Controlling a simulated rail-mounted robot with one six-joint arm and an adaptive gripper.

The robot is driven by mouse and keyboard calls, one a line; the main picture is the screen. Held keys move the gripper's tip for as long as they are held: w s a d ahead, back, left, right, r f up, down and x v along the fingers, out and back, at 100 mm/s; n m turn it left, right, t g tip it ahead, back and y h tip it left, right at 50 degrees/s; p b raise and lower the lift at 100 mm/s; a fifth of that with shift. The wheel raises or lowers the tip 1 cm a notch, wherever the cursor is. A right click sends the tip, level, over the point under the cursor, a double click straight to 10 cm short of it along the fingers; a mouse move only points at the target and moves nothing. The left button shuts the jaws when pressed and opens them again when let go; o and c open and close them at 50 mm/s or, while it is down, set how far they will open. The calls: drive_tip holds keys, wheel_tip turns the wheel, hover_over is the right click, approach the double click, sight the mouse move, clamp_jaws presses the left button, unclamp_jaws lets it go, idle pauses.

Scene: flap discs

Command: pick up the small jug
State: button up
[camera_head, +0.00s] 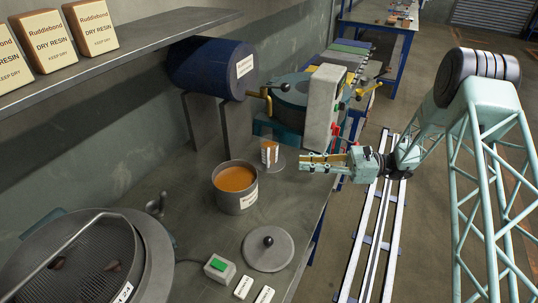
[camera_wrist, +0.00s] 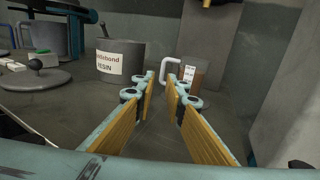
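The small jug (camera_head: 269,151) is clear with white marks and orange-brown contents, and stands upright on the bench beyond the resin pot. In the wrist view the jug (camera_wrist: 195,76) is just ahead, a little right of the middle, with its pale handle (camera_wrist: 168,71) towards the left. My gripper (camera_head: 302,163) is to the right of the jug in the head view, at the bench edge, pointing at it. In the wrist view the fingers of my gripper (camera_wrist: 160,82) are apart with nothing between them. The tips appear short of the jug.
The large resin pot (camera_head: 235,189) stands left of the jug. A round lid (camera_head: 268,249) with a knob lies on the bench. A pale upright block (camera_head: 324,107) of the machine rises behind my gripper. A blue drum (camera_head: 212,68) is at the back, under a shelf (camera_head: 120,52).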

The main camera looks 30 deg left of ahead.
drive_tip(key=shift+w+a+f, duration=0.1)
drive_tip(key=shift+f, duration=0.3)
drive_tip(key=b, duration=0.1)
approach(268, 166)
drive_tip(key=shift+s+a+r, duration=0.3)
drive_tip(key=shift+a, duration=0.45)
drive_tip(key=shift+s+a+r, duration=0.3)
drive_tip(key=shift+a, duration=0.45)
drive_tip(key=shift+s+a+r, duration=0.3)
drive_tip(key=shift+a, duration=0.5)
drive_tip(key=shift+b+x, duration=0.7)
drive_tip(key=shift+x, duration=1.9)
drive_tip(key=shift+w, duration=0.15)
drive_tip(key=shift+c, duration=0.7)
clamp_jaws()
drive_tip(key=shift+r, duration=0.1)
